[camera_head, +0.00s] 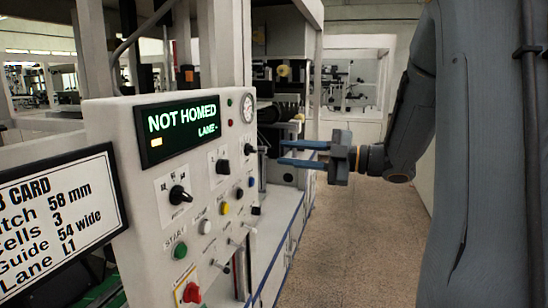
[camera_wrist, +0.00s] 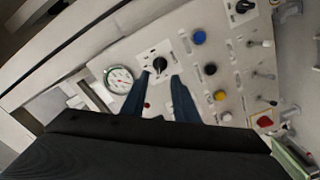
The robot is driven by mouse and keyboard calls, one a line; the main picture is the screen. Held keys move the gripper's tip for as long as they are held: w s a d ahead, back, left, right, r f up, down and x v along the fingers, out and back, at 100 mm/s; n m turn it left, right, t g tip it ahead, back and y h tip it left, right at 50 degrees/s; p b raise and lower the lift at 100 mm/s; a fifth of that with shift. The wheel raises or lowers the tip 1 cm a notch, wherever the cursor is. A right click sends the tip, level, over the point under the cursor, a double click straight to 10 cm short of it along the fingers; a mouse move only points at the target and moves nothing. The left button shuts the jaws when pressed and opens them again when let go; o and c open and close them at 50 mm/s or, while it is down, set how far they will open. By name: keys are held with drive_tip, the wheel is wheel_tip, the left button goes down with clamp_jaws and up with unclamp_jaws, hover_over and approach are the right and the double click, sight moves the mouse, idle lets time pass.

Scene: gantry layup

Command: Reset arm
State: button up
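My gripper (camera_head: 282,152) is open and empty, its two blue fingers pointing left at the control panel (camera_head: 150,188). In the wrist view the fingertips (camera_wrist: 160,76) stand either side of a black selector knob (camera_wrist: 159,65), with a visible gap on each side. The knob lies just beyond or level with the tips; I cannot tell which. In the head view this knob (camera_head: 249,149) is on the panel's upper right, apart from the fingers. The panel display (camera_head: 182,124) reads "NOT HOMED" and "LANE -".
The panel carries another black selector (camera_head: 179,195), a green START button (camera_head: 180,250), a red switch (camera_head: 191,292), a gauge (camera_head: 247,108), several coloured buttons and small levers. A card (camera_head: 60,215) reading "Lane L1" stands at left. The floor (camera_head: 365,240) right of the machine is clear.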

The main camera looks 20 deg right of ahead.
drive_tip(key=w+f+m+t+h, duration=0.3)
drive_tip(key=w+f+m+h, duration=0.1)
drive_tip(key=w+m+h, duration=0.3)
wheel_tip(320, 180, down, 8)
drive_tip(key=s+d+m+g+h, duration=0.1)
drive_tip(key=s+d+m+h, duration=0.1)
drive_tip(key=m+h, duration=0.4)
drive_tip(key=s+a+f+m+g, duration=0.3)
drive_tip(key=s+f, duration=0.1)
drive_tip(key=s, duration=0.4)
drive_tip(key=s+a+f+m+g+h, duration=0.1)
drive_tip(key=s+a+f+m+g, duration=0.1)
drive_tip(key=s, duration=0.7)
drive_tip(key=s+a+f+m+g, duration=0.3)
drive_tip(key=s+f+g, duration=0.3)
drive_tip(key=s+f, duration=0.2)
drive_tip(key=shift+s+a+f+m+h, duration=0.2)
drive_tip(key=shift+a+m+h, duration=0.1)
drive_tip(key=shift+a, duration=0.15)
